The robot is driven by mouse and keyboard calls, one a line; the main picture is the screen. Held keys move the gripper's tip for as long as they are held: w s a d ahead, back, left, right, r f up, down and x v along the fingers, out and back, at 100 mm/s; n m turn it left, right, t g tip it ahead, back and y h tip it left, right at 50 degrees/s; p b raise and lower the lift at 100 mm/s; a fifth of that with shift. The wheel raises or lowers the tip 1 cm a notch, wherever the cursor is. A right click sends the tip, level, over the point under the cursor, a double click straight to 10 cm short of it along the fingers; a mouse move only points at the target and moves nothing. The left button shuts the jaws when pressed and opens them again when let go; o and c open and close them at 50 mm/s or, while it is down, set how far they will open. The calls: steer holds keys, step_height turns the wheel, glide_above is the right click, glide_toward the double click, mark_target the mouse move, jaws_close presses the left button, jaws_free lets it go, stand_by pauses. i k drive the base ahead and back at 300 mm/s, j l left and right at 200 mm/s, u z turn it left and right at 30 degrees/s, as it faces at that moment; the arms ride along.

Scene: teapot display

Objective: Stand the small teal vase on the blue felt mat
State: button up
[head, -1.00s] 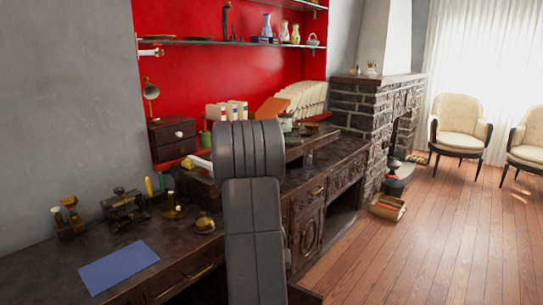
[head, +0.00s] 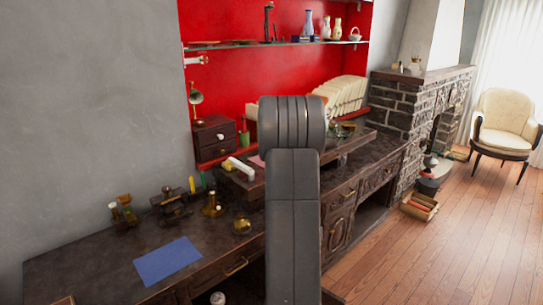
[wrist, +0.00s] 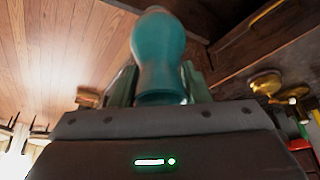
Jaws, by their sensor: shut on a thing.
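The small teal vase (wrist: 158,55) is between the fingers of my gripper (wrist: 160,85) in the wrist view, and the gripper is shut on it. The wrist view is turned, with the wooden floor at upper left and dark furniture at upper right. The vase and gripper do not show in the head view, where my arm fills the middle. The blue felt mat (head: 168,261) lies flat and bare on the dark desk top (head: 95,262), left of my arm in the head view.
Brass items (head: 213,204) and a small brass dish (head: 242,226) stand behind and right of the mat. A small dark drawer box (head: 213,139) sits further back. Desk drawers with a brass handle (head: 236,267) face the front. The desk left of the mat is clear.

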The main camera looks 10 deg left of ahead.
mark_target(167, 260)
steer(key=u, duration=0.7)
steer(key=i+j+u, duration=0.25)
steer(key=j+u, duration=0.15)
steer(key=i+j+u, duration=0.4)
steer(key=j, duration=0.15)
steer(key=i+j, duration=0.25)
steer(key=j, duration=0.15)
